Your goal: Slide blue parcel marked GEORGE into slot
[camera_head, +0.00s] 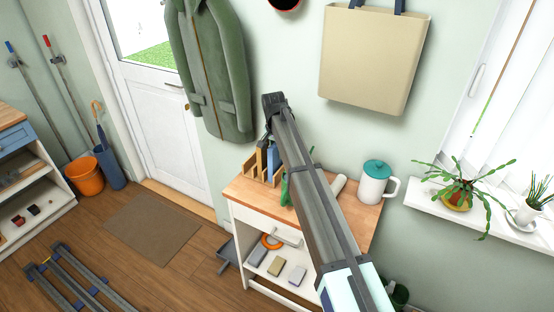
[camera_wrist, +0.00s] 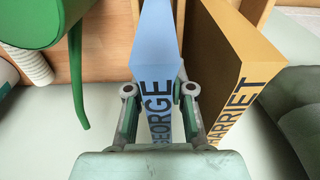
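The blue parcel marked GEORGE (camera_wrist: 157,50) stands between the two fingers of my gripper (camera_wrist: 160,98) in the wrist view. The finger pads appear to press on its sides. A mustard parcel marked HARRIET (camera_wrist: 228,65) stands just to its right. In the head view, the wooden slotted rack (camera_head: 250,170) on the cabinet top holds a mustard parcel (camera_head: 262,158), with the blue parcel (camera_head: 273,160) close beside it. Whether the blue parcel is inside a slot is unclear. My arm hides most of the gripper there.
A green object (camera_wrist: 40,20) with a hanging strip is left of the fingers in the wrist view. A white mug with a teal lid (camera_head: 376,183) stands on the cabinet top (camera_head: 350,222). A green coat (camera_head: 212,70) and a beige bag (camera_head: 372,60) hang behind.

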